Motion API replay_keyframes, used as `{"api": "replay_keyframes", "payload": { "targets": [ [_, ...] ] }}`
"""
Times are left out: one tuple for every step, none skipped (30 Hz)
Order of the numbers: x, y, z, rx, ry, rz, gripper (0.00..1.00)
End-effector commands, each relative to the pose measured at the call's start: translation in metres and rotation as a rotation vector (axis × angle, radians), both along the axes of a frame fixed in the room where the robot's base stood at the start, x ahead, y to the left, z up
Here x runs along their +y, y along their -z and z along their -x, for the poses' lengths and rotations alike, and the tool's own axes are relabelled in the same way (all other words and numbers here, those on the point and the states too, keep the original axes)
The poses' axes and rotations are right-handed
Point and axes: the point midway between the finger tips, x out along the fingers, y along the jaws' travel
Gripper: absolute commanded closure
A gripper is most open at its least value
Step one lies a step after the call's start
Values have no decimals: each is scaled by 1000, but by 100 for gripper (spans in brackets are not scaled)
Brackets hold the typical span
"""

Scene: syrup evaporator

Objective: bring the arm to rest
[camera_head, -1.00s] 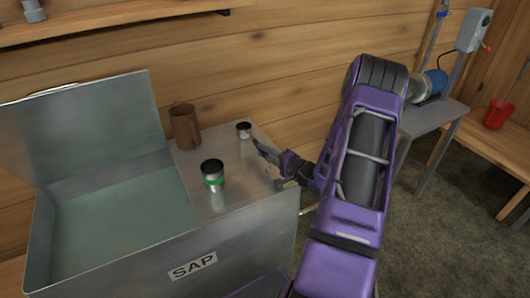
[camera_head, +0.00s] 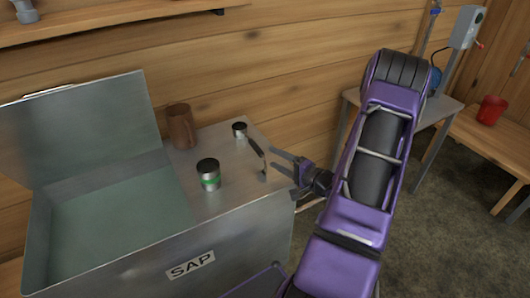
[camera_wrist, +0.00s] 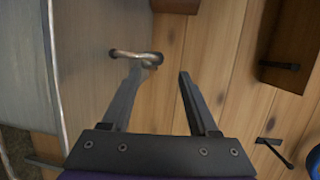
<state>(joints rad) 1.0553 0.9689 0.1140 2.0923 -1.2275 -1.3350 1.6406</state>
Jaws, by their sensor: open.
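My gripper (camera_head: 273,160) is at the right end of the metal SAP tank (camera_head: 190,267), just right of a thin curved handle (camera_head: 256,152) on the tank's top. Its fingers are apart with nothing between them. In the wrist view my gripper (camera_wrist: 162,72) shows two spread dark fingers. The handle (camera_wrist: 130,54) lies by the left fingertip there; whether they touch I cannot tell. My purple arm reaches up at the right of the head view, bent at a high elbow.
The tank's lid (camera_head: 85,120) is raised at left. A grey table (camera_head: 440,110) and a bench with a red cup (camera_head: 491,110) are at right.

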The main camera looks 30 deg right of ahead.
Motion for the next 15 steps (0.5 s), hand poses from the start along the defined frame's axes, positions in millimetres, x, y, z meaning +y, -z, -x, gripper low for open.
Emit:
{"api": "replay_keyframes", "payload": {
  "targets": [
    [-5,-3,14,2,6,0,40],
    [-6,-4,21,1,5,0,40],
    [-8,-5,30,1,5,1,40],
    [-10,-6,38,2,5,1,40],
    [-11,-7,44,1,5,1,40],
    [-13,-7,53,0,4,0,40],
    [-14,-8,59,1,4,1,40],
    [-15,-9,64,1,3,1,40],
    [-17,-9,72,0,4,0,40],
    [-18,-10,76,0,3,0,40],
    [-19,-11,80,0,2,0,40],
    [-20,-11,85,1,2,1,40],
    [-21,-11,88,1,2,1,40],
    [-21,-11,91,1,2,1,40],
    [-22,-12,94,0,2,1,40]
  ]
}}
